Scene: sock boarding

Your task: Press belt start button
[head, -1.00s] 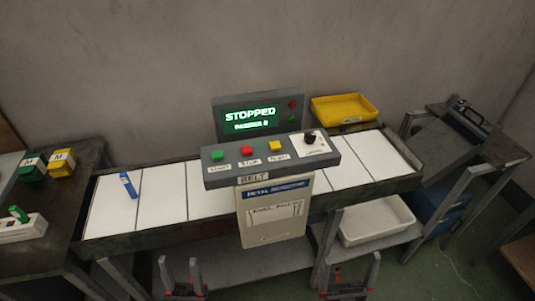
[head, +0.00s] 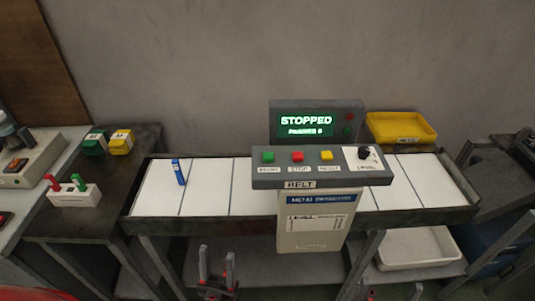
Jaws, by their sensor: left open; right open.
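The green start button (head: 268,157) sits at the left end of the grey belt control panel (head: 262,181). A red stop button (head: 297,156), a yellow button (head: 326,155) and a black level knob (head: 364,153) are to its right. The green display (head: 305,125) behind reads STOPPED. My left gripper (head: 217,252) is open and empty, below and left of the panel. My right gripper (head: 394,291) is open at the bottom edge, mostly cut off. Neither touches the panel.
A yellow tray (head: 400,128) is at the back right. A white bin (head: 420,247) is below. Green and yellow blocks (head: 121,142) stand on the left table.

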